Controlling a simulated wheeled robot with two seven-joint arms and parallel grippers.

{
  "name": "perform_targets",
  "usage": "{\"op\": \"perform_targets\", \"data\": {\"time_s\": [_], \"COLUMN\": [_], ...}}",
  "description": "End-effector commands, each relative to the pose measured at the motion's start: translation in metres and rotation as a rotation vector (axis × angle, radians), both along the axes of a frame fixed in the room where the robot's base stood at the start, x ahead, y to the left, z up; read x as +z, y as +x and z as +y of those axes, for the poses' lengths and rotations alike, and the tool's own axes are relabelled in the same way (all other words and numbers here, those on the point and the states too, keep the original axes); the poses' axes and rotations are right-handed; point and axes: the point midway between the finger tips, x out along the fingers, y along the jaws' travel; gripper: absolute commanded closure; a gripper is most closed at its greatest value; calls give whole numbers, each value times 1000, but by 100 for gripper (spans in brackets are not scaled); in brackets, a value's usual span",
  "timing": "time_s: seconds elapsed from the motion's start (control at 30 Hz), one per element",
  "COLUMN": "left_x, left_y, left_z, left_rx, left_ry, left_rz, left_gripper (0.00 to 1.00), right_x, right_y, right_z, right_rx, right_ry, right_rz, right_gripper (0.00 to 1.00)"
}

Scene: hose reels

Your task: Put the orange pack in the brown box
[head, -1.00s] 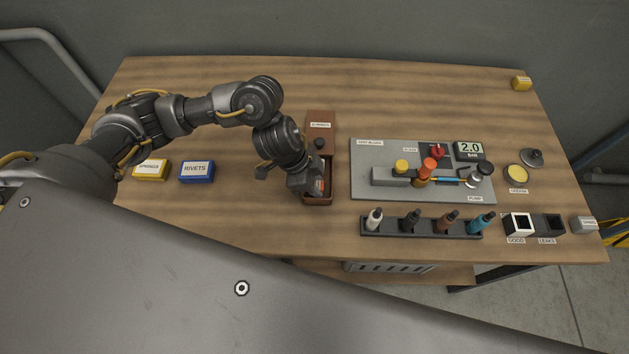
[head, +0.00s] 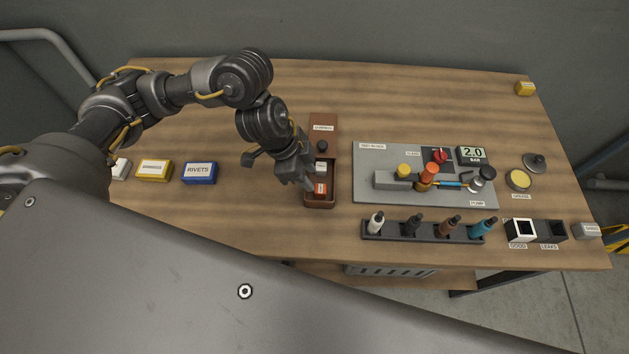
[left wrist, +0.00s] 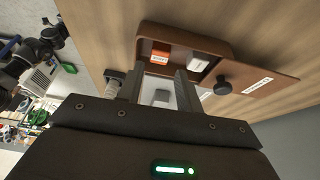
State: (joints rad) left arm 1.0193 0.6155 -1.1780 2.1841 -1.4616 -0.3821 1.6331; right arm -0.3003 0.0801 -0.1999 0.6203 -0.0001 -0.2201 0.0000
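The orange pack (head: 320,188) lies inside the open brown box (head: 331,200), toward its near end in the head view. In the left wrist view the orange pack (left wrist: 160,57) is beside a white pack (left wrist: 198,65) in the brown box (left wrist: 185,38). The box's brown lid (head: 323,124) with a black knob is at the far end, leaving the compartment open. My left gripper (head: 309,186) is above the box's left side, its fingers apart and empty; it also shows in the left wrist view (left wrist: 161,88). My right gripper is not seen.
A blue RIVETS box (head: 199,173), a yellow box (head: 154,170) and a white box (head: 121,169) stand left of the brown box. The grey test board (head: 365,190) and a dark rack (head: 372,236) of bottles are close on the right.

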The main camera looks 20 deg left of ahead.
Motion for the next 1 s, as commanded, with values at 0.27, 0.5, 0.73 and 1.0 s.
{"op": "perform_targets", "data": {"time_s": [0.27, 0.5, 0.73, 1.0], "left_x": [43, 53, 53, 53], "left_y": [-4, -6, -6, -6], "left_z": [18, 22, 21, 21], "left_rx": [0, 1, 1, 1], "left_ry": [1, 1, 1, 1], "left_rz": [-3, 2, 1, 1], "left_gripper": [65, 65, 65, 65], "right_x": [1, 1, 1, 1], "right_y": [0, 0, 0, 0], "right_z": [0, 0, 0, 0], "right_rx": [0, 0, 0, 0], "right_ry": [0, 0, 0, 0], "right_rz": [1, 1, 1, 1], "right_gripper": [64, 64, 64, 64]}}
